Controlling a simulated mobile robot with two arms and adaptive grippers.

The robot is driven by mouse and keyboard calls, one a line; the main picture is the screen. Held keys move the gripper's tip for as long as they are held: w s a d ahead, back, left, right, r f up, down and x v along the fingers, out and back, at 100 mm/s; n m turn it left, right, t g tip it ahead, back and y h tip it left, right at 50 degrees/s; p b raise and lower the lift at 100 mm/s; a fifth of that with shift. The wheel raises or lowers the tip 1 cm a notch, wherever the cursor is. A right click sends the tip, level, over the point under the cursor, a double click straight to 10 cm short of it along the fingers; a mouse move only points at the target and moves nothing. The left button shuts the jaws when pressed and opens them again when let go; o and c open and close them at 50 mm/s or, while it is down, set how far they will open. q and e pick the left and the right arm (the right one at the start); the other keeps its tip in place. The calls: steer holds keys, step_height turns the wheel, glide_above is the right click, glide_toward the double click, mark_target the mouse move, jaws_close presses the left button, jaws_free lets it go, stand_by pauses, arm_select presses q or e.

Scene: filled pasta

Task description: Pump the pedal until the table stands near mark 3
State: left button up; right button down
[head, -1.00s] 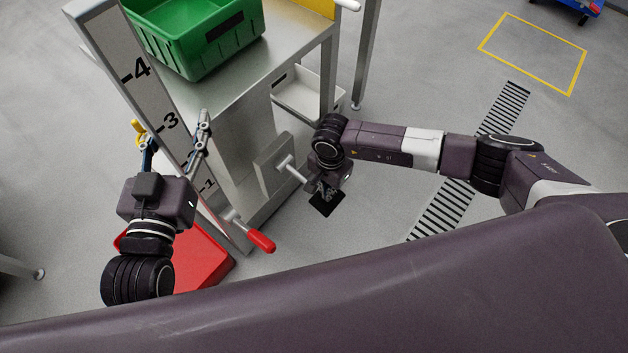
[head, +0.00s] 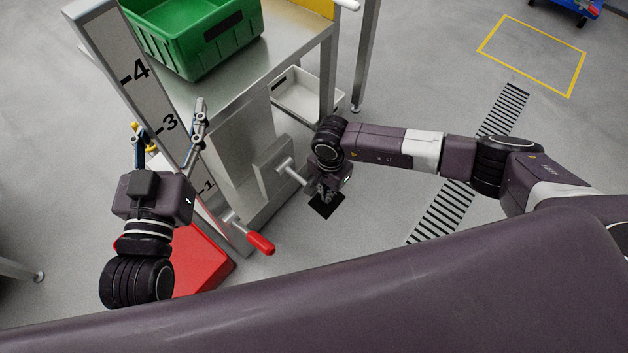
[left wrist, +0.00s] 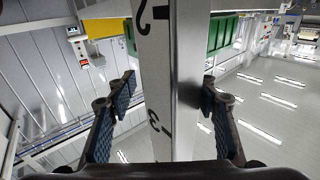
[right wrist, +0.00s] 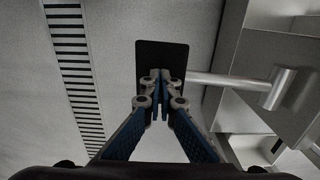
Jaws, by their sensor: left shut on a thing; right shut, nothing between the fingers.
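The steel lift table (head: 265,85) carries a green crate (head: 195,40). My left gripper (head: 168,118) is shut on the post, one finger along each side; the post (left wrist: 178,60) also fills the middle of the left wrist view. My right gripper (right wrist: 160,78) is shut and empty, fingertips at the black pedal pad (right wrist: 162,48). The pedal's bar (right wrist: 230,82) runs to the table's column. Whether the tips press the pad is unclear.
A red-handled lever (head: 260,242) sticks out at the post's foot, near a red box-like thing (head: 205,262) on the floor. A white bin (head: 300,97) sits low behind the column. Floor right of the pedal is open, with a striped grating (head: 505,110) and a yellow outline.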

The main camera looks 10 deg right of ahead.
mark_target(187, 148)
arm_select(q)
steer(key=f+g, duration=0.1)
steer(key=f, duration=0.1)
steer(key=f+g, duration=0.1)
steer(key=f, duration=0.1)
steer(key=s+f+g+y+p, duration=0.1)
steer(key=f, duration=0.2)
steer(key=shift+a+f, duration=0.1)
steer(key=shift+a, duration=0.25)
arm_select(e)
steer(key=shift+r, duration=0.7)
steer(key=shift+d+r+p, duration=0.1)
steer(key=shift+r+p, duration=0.55)
steer(key=shift+r, duration=0.15)
step_height(187, 148, up, 3)
steer(key=shift+f+p, duration=0.1)
steer(key=shift+p, duration=0.9)
arm_select(q)
steer(key=s+a+f+g+y, duration=0.2)
steer(key=s+a+f+g, duration=0.3)
steer(key=s+f+g, duration=0.3)
steer(key=s+f, duration=0.4)
steer(key=f, duration=0.1)
steer(key=shift+s+n+g+y, duration=0.15)
steer(key=shift+n+g+y, duration=0.15)
steer(key=shift+g+y, duration=0.1)
steer(key=shift+a, duration=0.1)
arm_select(e)
steer(key=shift+f, duration=0.1)
